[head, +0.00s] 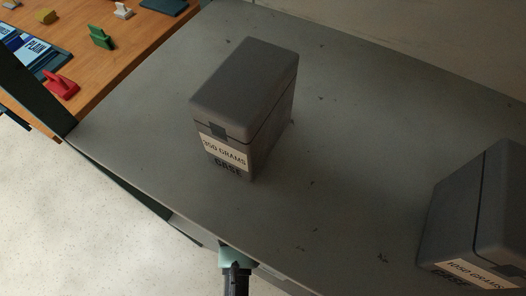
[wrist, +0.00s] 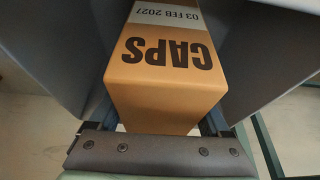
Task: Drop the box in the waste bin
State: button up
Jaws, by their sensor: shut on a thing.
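The box (wrist: 165,90) is orange-brown with a white strip and the words CAPS and 03 FEB 2027, upside down in the wrist view. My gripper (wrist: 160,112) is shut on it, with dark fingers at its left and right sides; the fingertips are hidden. Its far end runs out of the top of the view. The box does not show in the head view. No waste bin can be made out for certain in either view.
A grey table (head: 330,205) fills most of the head view. A grey case marked 350 GRAMS (head: 240,95) stands on it, with another marked 1050 GRAMS (head: 480,215) at right. A wooden table (head: 130,45) with small coloured items is at upper left. Pale floor (head: 60,220) is clear.

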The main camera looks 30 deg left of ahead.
jog(key=shift+f, duration=0.2)
jog(key=o, duration=1.5)
jog(key=shift+r, duration=0.1)
jog(key=shift+r, duration=0.4)
jog(key=p+v, duration=0.2)
jog(key=v, duration=0.4)
jog(key=shift+s+r, duration=0.1)
jog(key=shift+r, duration=0.3)
jog(key=shift+s+r, duration=0.2)
jog(key=shift+r, duration=0.2)
